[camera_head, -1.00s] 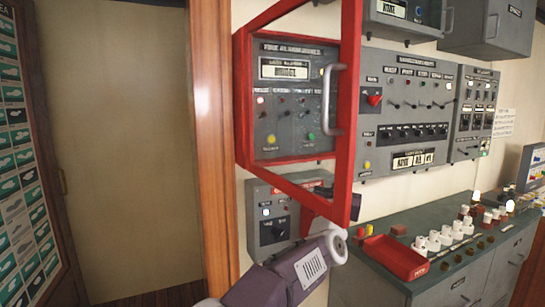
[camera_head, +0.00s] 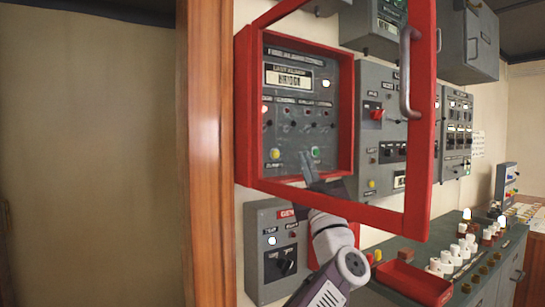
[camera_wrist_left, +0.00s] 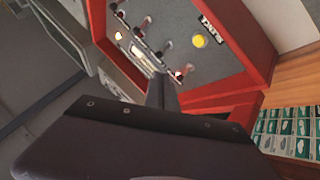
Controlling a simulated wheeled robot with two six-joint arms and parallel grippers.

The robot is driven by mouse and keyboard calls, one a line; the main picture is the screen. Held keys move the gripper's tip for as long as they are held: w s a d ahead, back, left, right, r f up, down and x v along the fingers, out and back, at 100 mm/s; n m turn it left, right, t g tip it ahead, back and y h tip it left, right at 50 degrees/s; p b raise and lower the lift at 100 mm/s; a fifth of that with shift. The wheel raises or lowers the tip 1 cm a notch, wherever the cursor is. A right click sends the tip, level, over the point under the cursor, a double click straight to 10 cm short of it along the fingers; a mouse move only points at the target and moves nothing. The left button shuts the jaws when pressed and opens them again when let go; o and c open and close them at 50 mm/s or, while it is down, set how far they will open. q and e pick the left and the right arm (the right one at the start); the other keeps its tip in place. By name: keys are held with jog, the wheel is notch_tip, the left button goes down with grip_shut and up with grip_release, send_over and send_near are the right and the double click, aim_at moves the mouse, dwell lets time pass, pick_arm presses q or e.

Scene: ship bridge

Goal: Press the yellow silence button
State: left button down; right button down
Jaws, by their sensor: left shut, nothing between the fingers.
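The yellow button (camera_head: 275,154) sits at the lower left of the grey panel inside the red alarm cabinet (camera_head: 242,110). It also shows in the left wrist view (camera_wrist_left: 200,41), beside a small black label. A green button (camera_head: 315,152) is to its right. My left gripper (camera_head: 307,164) is shut and empty, its tip near the panel's lower edge, below and right of the yellow button and close to the green one. I cannot tell whether the tip touches the panel. My right gripper is in neither view.
The cabinet's red door frame stands open to the right, with a grey handle (camera_head: 408,75); my left arm reaches up behind its lower bar. A grey switch box (camera_head: 255,262) is below the cabinet. A red tray (camera_head: 415,282) lies on the console at right.

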pick_arm(q)
jog(key=shift+w+a+p, duration=0.85)
jog(key=shift+w+p, duration=0.2)
jog(key=shift+w, duration=0.15)
jog(key=shift+w+a+p, duration=0.85)
jog(key=shift+w+p, duration=0.25)
jog(key=shift+w, duration=0.1)
jog(key=shift+w+a+p, duration=0.85)
jog(key=shift+w+p, duration=0.2)
jog(key=shift+w, duration=0.15)
jog(key=shift+w+a+r+p, duration=0.1)
jog(key=shift+w+a+p, duration=0.15)
jog(key=shift+p, duration=0.2)
